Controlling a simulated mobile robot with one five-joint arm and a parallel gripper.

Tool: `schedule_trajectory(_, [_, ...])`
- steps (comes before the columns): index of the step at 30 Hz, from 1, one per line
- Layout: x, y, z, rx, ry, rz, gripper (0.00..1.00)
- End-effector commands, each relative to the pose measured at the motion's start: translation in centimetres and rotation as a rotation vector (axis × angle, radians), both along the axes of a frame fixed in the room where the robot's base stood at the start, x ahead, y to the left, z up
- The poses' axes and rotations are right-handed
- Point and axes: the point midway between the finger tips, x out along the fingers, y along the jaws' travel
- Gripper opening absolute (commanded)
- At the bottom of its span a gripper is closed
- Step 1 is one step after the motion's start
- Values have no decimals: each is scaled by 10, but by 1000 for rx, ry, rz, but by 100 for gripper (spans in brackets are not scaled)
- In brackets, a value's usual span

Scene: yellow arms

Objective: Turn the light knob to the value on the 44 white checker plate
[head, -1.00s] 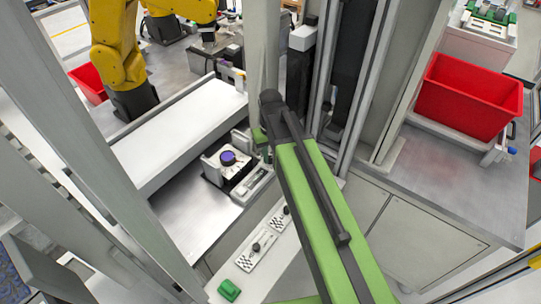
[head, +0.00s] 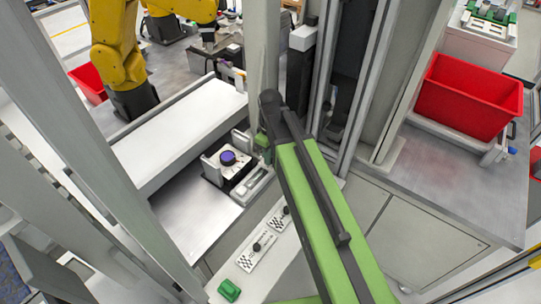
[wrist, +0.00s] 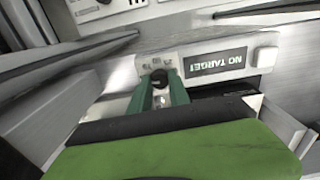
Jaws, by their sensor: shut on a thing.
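My gripper (wrist: 160,84) is in the wrist view. Its two green fingers stand either side of a small round black knob (wrist: 159,76) and are shut on it. The knob sits on a pale panel beside a dark display (wrist: 219,63) whose lettering, upside down, reads "NO TARGET". In the head view my gripper (head: 262,145) is small and partly hidden behind my green arm. Two white plates with black checker patterns, a nearer one (head: 246,262) and a farther one (head: 274,226), lie on the pale ledge. I cannot read a 44 on either.
A device with a blue-purple disc (head: 228,158) stands left of my gripper. A green block (head: 229,291) lies at the ledge's near end. Grey posts (head: 263,60) stand close behind my arm. A red bin (head: 468,95) is at right, a yellow robot arm (head: 117,45) at upper left.

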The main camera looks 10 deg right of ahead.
Motion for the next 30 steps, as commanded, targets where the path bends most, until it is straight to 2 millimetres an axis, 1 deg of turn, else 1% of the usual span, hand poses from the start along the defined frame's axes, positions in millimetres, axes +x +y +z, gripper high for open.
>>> schedule_trajectory(1, [-2, 0, -1, 0, 7, 6, 0])
schedule_trajectory(13, [-2, 0, -1, -1, 6, 10, 0])
schedule_trajectory(14, [-2, 0, -1, 0, 7, 10, 25])
schedule_trajectory(18, [-2, 0, -1, -1, 5, 9, 43])
schedule_trajectory(27, [-1, 0, 0, -1, 2, 9, 44])
schedule_trajectory(30, [0, 0, 5, 0, 1, 9, 44])
